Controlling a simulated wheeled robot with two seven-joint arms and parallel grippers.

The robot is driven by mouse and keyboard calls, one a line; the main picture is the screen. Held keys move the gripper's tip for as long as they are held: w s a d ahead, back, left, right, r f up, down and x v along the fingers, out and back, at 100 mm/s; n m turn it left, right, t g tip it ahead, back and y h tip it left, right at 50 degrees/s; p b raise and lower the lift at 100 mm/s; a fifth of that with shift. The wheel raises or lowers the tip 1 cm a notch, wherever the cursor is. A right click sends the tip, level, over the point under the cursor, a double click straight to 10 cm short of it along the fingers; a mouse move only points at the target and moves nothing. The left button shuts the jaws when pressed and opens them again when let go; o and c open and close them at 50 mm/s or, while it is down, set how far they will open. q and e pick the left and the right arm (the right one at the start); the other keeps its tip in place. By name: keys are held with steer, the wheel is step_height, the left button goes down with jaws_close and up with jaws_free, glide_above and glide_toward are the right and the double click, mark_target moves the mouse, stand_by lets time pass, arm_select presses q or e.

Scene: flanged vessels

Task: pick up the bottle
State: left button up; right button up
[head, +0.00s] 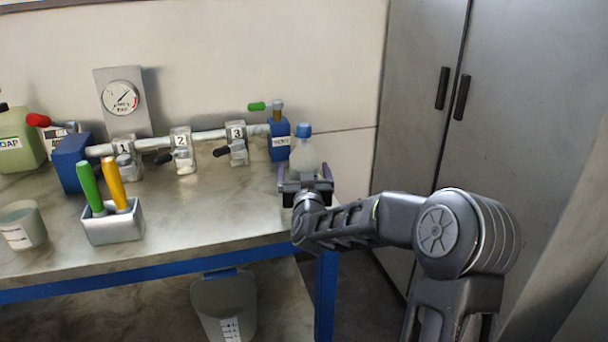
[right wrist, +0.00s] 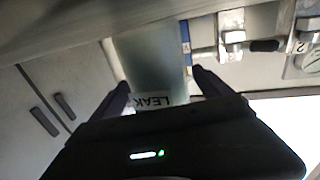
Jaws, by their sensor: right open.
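The bottle (head: 305,156) is a small translucent pale one with a blue cap. It stands upright at the right end of the bench, beside a blue end block. My right gripper (head: 305,180) is at the bottle, on its near side, with its fingers spread to either side of it. In the right wrist view the bottle (right wrist: 152,60), with a label reading LEAK, shows between the two open fingers of the gripper (right wrist: 160,85). Gaps show beside the bottle there; I cannot tell whether either finger touches it. My left gripper is not in view.
A pipe with numbered valves (head: 182,150) and blue end blocks (head: 280,140) runs along the back, left of the bottle. A gauge (head: 121,98), green jug (head: 20,140), white cup (head: 22,226) and holder with two handles (head: 113,222) stand further left. Grey cabinets (head: 425,90) are at right.

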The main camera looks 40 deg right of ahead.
jaws_close()
stand_by(0.9)
